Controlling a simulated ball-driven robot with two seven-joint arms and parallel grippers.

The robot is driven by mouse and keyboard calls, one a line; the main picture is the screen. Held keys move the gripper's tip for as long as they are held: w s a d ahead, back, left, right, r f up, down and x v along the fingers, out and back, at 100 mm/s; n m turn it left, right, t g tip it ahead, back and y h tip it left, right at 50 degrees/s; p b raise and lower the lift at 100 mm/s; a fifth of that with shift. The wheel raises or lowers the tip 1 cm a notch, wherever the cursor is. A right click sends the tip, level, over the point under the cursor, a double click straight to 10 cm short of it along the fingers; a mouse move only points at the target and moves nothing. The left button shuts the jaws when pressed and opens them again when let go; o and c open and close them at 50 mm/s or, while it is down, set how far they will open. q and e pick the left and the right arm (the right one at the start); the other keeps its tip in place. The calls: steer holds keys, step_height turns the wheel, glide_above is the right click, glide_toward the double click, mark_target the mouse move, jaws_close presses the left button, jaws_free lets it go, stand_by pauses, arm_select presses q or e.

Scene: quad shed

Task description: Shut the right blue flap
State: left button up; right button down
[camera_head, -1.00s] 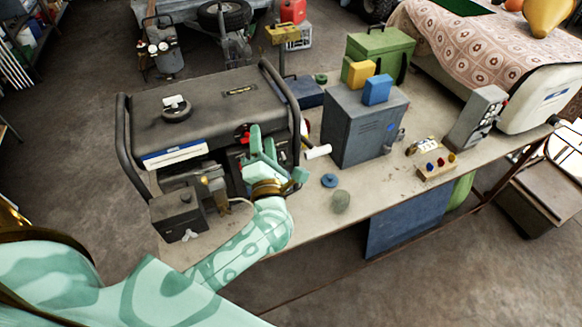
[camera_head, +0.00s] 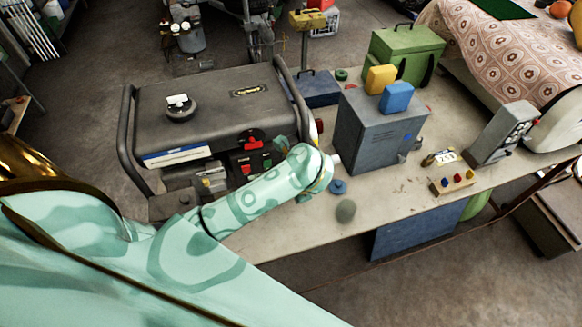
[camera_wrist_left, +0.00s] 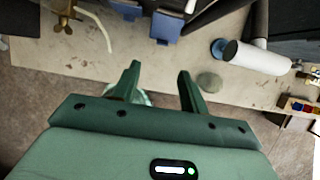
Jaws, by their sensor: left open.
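The right blue flap (camera_wrist_left: 166,27) shows in the left wrist view at the top, sticking out from a dark housing. A second blue flap (camera_wrist_left: 126,9) is to its left, partly cut off by the frame edge. My left gripper (camera_wrist_left: 159,76) is open and empty, its two fingers pointing toward the right flap with a gap between. In the head view my left arm reaches to the front of the black generator (camera_head: 205,110); its wrist hides the flaps and most of the gripper.
A white cylinder (camera_wrist_left: 262,58) lies right of the gripper in the wrist view. On the bench (camera_head: 400,200) are a blue disc (camera_head: 338,187), a grey-green ball (camera_head: 346,211), a grey box (camera_head: 375,135) and a small button block (camera_head: 452,184).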

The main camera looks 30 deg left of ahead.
arm_select(q)
steer(key=b+x, duration=0.1)
steer(key=x, duration=0.7)
steer(key=shift+w+b, duration=0.35)
steer(key=c, duration=0.9)
arm_select(e)
steer(key=shift+w+f, duration=1.05)
steer(key=shift+f, duration=0.05)
arm_select(q)
steer(key=o, duration=0.9)
arm_select(e)
steer(key=shift+a, duration=0.15)
steer(key=shift+w, duration=0.1)
arm_select(q)
steer(key=p+v, duration=0.6)
steer(key=v, duration=1)
steer(key=shift+r, duration=0.15)
arm_select(e)
step_height(320, 180, up, 6)
steer(key=shift+w, duration=0.2)
